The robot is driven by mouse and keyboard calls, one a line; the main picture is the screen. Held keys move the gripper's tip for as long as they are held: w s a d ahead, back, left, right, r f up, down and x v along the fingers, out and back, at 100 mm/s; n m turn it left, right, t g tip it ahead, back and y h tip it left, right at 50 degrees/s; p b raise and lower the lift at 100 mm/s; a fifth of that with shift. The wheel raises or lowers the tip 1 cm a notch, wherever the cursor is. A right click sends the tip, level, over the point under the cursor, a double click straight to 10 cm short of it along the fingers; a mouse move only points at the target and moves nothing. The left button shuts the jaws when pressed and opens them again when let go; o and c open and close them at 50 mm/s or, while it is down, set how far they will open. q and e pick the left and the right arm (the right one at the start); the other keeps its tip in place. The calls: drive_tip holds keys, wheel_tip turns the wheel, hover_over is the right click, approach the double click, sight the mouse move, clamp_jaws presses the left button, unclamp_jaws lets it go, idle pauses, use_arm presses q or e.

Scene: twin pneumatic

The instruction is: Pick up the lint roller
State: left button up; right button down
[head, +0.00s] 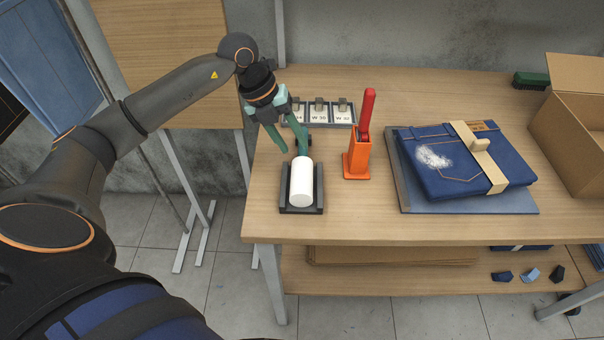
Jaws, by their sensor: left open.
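The lint roller (301,182), a white cylinder, lies in a dark cradle (301,210) near the left front of the wooden table. Its handle end, at the far side, is partly covered by my gripper, so I cannot make it out clearly. My left gripper (293,152) has greenish fingers and is open. It points down just behind the white cylinder, its fingertips spread apart near the roller's far end. I cannot tell whether a finger touches it. My right gripper is not in view.
An orange holder (356,158) with a red-handled tool (366,112) stands close right of the roller. Behind is a rack of labelled tags (330,112). A cardboard box (575,130) stands far right.

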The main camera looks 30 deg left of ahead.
sight(301, 156)
use_arm(q)
drive_tip(key=x, duration=0.4)
drive_tip(key=shift+w+d+f, duration=0.1)
drive_tip(key=shift+w+f, duration=0.05)
drive_tip(key=shift+f, duration=0.2)
clamp_jaws()
drive_tip(key=shift+r, duration=0.1)
